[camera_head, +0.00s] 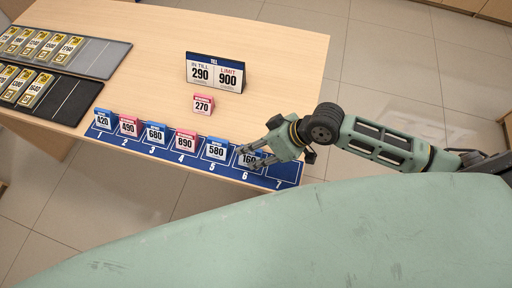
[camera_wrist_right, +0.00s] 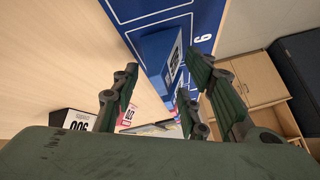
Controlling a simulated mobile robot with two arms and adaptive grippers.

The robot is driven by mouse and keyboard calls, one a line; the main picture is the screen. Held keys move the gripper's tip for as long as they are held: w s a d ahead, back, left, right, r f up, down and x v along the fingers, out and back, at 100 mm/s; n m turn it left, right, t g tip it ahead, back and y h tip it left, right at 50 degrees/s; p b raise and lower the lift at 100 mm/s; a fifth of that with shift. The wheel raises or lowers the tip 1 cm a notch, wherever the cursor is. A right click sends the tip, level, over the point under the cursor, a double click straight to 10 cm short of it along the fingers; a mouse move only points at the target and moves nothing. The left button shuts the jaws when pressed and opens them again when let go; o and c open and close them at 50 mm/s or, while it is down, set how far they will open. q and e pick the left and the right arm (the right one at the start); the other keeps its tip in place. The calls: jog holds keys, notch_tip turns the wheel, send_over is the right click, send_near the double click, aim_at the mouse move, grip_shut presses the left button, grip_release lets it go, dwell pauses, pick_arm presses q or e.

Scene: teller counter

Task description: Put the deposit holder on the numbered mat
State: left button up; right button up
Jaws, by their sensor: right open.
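The numbered mat (camera_head: 280,177) is a long blue strip along the table's front edge, with slots 1 to 7. A blue holder reading 160 (camera_head: 247,162) stands at slot 6, partly hidden by my right gripper (camera_head: 258,154). Blue holders 420 (camera_head: 103,120), 680 (camera_head: 155,134) and 580 (camera_head: 216,150) and pink holders 490 (camera_head: 129,127) and 890 (camera_head: 185,141) also stand on the mat. A pink holder reading 270 (camera_head: 203,104) stands on bare table. Small header words are unreadable. In the right wrist view, open fingers (camera_wrist_right: 165,92) flank a blue holder (camera_wrist_right: 163,50); contact is unclear.
Grey and black trays (camera_head: 100,58) with several cards lie at the left. Slot 7 is empty. The table's right side is clear.

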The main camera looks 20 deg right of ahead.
jog(key=shift+r, duration=0.2)
jog(key=v, duration=1.2)
jog(key=shift+d+f, duration=0.1)
jog(key=shift+d, duration=0.05)
